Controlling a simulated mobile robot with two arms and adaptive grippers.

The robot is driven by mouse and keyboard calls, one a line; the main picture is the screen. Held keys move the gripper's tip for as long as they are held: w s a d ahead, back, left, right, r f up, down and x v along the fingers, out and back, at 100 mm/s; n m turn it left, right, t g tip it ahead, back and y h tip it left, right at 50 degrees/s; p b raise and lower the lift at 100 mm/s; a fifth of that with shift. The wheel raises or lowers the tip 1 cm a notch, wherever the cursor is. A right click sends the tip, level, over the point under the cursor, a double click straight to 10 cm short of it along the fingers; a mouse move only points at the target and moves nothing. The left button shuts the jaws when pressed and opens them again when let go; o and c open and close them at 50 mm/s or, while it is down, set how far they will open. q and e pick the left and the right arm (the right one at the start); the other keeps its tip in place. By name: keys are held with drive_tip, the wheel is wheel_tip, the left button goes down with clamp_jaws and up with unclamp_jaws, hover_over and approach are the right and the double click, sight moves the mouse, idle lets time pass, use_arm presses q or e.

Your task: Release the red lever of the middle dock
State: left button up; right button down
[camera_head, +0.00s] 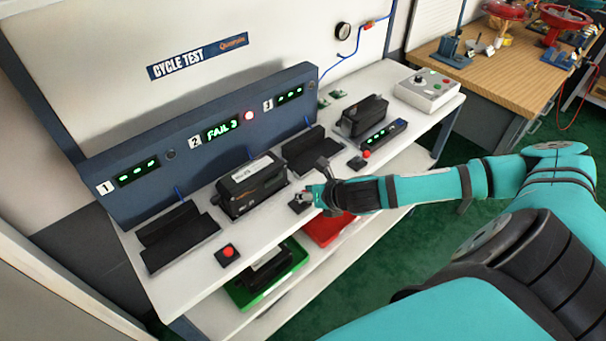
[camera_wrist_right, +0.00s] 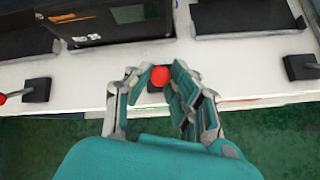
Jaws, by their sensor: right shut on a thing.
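The middle dock, marked 2, holds a black positioner (camera_head: 252,185) with a white label on top. It also shows at the top of the right wrist view (camera_wrist_right: 110,22). The red knob (camera_wrist_right: 158,76) of the middle dock's lever sits between the fingers of my right gripper (camera_wrist_right: 160,80), which are closed in around it. In the head view my right gripper (camera_head: 318,194) is at the bench's front edge, by the lever's black base (camera_head: 299,204); the knob is mostly hidden there. How far the lever is tilted is hard to tell. My left gripper is not in view.
Red levers of dock 1 (camera_head: 228,251) and dock 3 (camera_head: 365,154) stand on either side. The blue panel (camera_head: 200,150) behind shows "FAIL 3" and a lit red lamp. A green bin (camera_head: 268,277) and a red bin (camera_head: 328,228) sit on the shelf below.

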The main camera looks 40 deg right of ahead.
drive_tip(key=s+f+t+b, duration=0.1)
drive_tip(key=b, duration=0.1)
drive_tip(key=shift+b, duration=0.35)
drive_tip(key=shift+r+t+b, duration=0.15)
drive_tip(key=shift+t+b, duration=0.3)
drive_tip(key=shift+t, duration=0.05)
drive_tip(key=c, duration=1.2)
unclamp_jaws()
drive_tip(key=shift+s, duration=0.1)
drive_tip(key=v, duration=0.7)
drive_tip(key=shift+s+d+r, duration=0.1)
drive_tip(key=shift+s+r, duration=0.05)
